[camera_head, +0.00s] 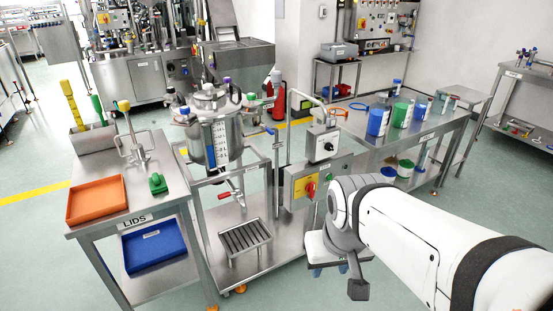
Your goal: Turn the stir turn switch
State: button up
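A grey control box (303,183) on the mixing stand carries a red rotary switch (311,188) on a yellow plate. Above it is a smaller light box (322,143) with a round dark knob (328,146). I cannot read the labels, so I cannot tell which is the stir turn switch. My gripper (329,268) hangs below my white wrist, lower right of the grey box and apart from both boxes. The wrist partly covers it, and its finger opening is not clear. Nothing visible is held in it.
A steel vessel (216,128) stands in the frame left of the boxes. A lids table (145,212) with an orange tray (96,201) is at left. A bench (430,123) with blue and green containers is behind my arm. Floor is open at far right.

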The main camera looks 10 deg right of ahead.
aim_at(310, 188)
jog(key=i, duration=1)
jog(key=u, duration=0.05)
